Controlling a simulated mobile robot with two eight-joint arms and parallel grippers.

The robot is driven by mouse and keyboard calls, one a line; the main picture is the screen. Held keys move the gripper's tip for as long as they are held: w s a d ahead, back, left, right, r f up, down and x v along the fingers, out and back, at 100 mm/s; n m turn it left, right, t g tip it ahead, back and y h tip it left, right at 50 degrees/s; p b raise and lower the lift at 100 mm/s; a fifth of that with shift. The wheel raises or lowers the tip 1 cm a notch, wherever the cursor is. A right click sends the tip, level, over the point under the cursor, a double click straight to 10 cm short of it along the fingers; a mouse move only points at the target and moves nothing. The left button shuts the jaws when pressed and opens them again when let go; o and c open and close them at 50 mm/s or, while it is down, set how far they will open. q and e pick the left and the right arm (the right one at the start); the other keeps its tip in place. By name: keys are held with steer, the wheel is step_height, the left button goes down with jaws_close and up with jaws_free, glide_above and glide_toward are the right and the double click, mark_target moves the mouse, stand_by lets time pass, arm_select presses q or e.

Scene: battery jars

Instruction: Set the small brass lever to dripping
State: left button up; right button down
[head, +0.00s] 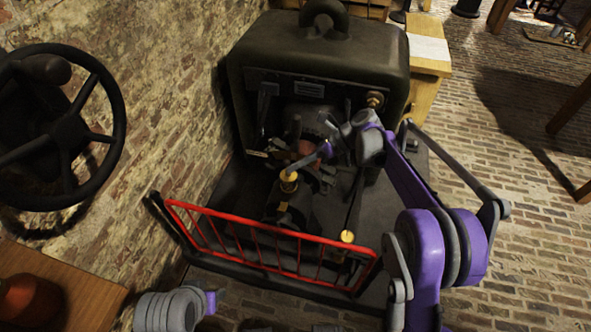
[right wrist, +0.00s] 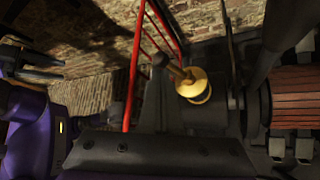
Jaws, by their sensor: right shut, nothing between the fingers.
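A small brass cup (head: 289,177) stands upright on the dark machine, behind the red railing. In the right wrist view the brass cup (right wrist: 196,88) shows close up, with a short brass lever (right wrist: 178,71) sticking out from its top toward the upper left. My right gripper (head: 298,164) reaches in from the right, with its tip beside the top of the cup. In the right wrist view its shut, empty fingers (right wrist: 158,70) are close to the lever; I cannot tell whether they touch it. The lever is too small to make out in the head view.
The red railing (head: 270,248) runs along the machine's front. Another brass cap (head: 347,237) stands near its right end. The machine's dark housing (head: 320,50) rises behind.

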arm_select(q)
steer(key=shift+r+p, duration=0.4)
steer(key=shift+r, duration=0.05)
arm_select(e)
steer(key=shift+r, duration=0.8)
